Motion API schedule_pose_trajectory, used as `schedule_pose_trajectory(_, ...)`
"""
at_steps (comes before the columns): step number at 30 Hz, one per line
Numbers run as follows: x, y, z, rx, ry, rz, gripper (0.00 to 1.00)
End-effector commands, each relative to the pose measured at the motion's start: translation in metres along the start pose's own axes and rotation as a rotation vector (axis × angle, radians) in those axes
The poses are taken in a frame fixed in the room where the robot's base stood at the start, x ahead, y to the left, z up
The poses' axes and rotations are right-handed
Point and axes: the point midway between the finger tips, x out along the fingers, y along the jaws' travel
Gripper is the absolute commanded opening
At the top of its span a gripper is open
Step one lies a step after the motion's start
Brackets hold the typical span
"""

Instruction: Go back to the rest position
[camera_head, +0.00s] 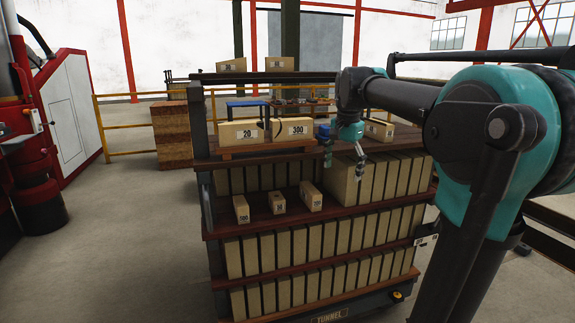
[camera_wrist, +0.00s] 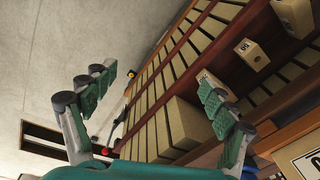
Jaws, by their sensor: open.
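My gripper (camera_head: 342,165) is in front of the right part of the brick rack, near the top shelf's front edge. In the wrist view my gripper (camera_wrist: 160,98) is open, its two green fingers wide apart with nothing between them. The upper rack shelf (camera_head: 262,218) holds a small brick marked 500 (camera_head: 241,210), a smaller brick (camera_head: 278,203) and another labelled brick (camera_head: 311,196). A larger brick (camera_head: 343,183) stands on this shelf below the gripper, at the left end of a row.
On the top board, a brick marked 20 (camera_head: 242,134) and one marked 300 (camera_head: 292,130) sit left of my gripper; another brick (camera_head: 379,130) is to its right. A red and grey machine (camera_head: 78,110) stands at the left. The floor (camera_head: 120,240) left of the rack is clear.

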Motion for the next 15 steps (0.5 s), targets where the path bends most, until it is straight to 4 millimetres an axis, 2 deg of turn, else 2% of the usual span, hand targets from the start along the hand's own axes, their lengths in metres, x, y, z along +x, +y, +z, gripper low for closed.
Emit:
schedule_pose_trajectory(1, 0.026, 0.011, 0.006, -0.054, 0.012, -0.013, 0.85)
schedule_pose_trajectory(6, 0.104, 0.050, 0.029, -0.259, 0.059, -0.052, 0.85)
schedule_pose_trajectory(11, 0.174, 0.097, 0.061, -0.452, 0.112, -0.079, 0.85)
schedule_pose_trajectory(15, 0.227, 0.141, 0.095, -0.614, 0.161, -0.093, 0.85)
